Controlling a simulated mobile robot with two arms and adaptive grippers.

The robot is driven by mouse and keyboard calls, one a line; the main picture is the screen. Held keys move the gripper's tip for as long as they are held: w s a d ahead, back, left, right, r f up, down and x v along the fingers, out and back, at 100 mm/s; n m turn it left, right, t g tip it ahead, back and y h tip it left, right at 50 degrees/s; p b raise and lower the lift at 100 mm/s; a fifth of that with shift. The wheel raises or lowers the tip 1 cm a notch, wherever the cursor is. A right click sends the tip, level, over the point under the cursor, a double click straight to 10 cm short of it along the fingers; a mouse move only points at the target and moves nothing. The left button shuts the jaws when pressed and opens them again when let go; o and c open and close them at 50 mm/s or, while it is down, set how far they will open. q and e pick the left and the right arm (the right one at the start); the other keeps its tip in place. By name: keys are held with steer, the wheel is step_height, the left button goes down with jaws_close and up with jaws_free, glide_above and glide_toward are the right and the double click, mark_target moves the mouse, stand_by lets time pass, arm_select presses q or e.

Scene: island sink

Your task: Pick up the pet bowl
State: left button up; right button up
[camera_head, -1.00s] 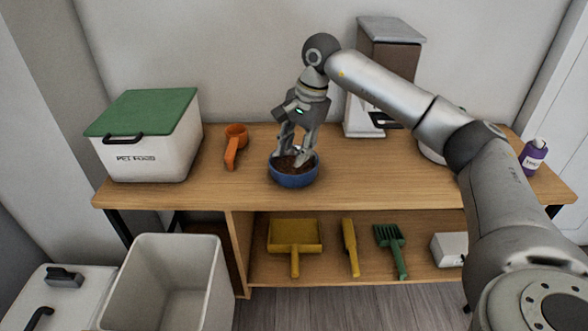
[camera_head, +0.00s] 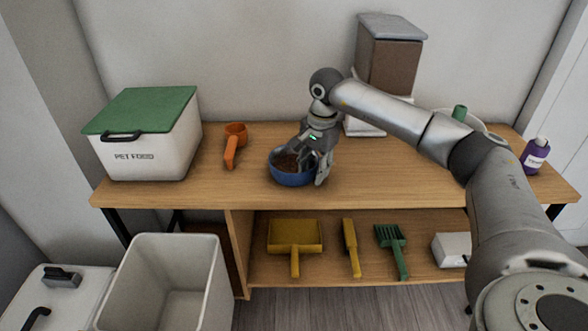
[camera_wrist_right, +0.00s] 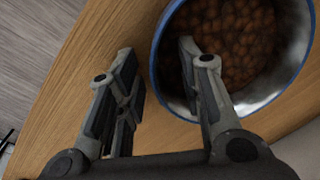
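The blue pet bowl (camera_head: 281,179) stands upright on the wooden table and holds brown kibble. In the right wrist view the bowl (camera_wrist_right: 168,99) fills the upper right. My right gripper (camera_head: 312,172) is at the bowl's right rim, pointing down. In the wrist view the right gripper (camera_wrist_right: 157,68) is open, with a clear gap between its fingers. One finger is over the inside of the bowl and the other is outside, above the table, with the rim between them. Whether a finger touches the wall cannot be told. My left gripper is not in view.
The table (camera_head: 400,190) is clear in front of the bowl. An orange scoop (camera_head: 232,150) and a white pet food bin (camera_head: 155,150) are to the left. A dispenser (camera_head: 390,65) stands behind, and a purple bottle (camera_head: 535,157) is at the far right.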

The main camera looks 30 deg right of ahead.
steer(key=shift+f, duration=0.25)
jaws_close()
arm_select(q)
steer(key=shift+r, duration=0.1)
arm_select(e)
steer(key=shift+r, duration=0.1)
steer(key=shift+w+r, duration=0.1)
steer(key=shift+r, duration=0.45)
steer(key=r, duration=0.2)
steer(key=shift+s+a+r+p, duration=0.15)
steer(key=shift+s+r+p, duration=0.1)
steer(key=shift+r+p, duration=0.1)
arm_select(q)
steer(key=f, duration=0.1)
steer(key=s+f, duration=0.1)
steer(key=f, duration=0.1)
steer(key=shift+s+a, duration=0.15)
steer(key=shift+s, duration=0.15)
arm_select(e)
steer(key=s+a+r, duration=0.5)
steer(key=s+r, duration=0.4)
steer(key=s, duration=0.3)
steer(key=shift+s+a, duration=0.15)
steer(key=shift+a, duration=0.2)
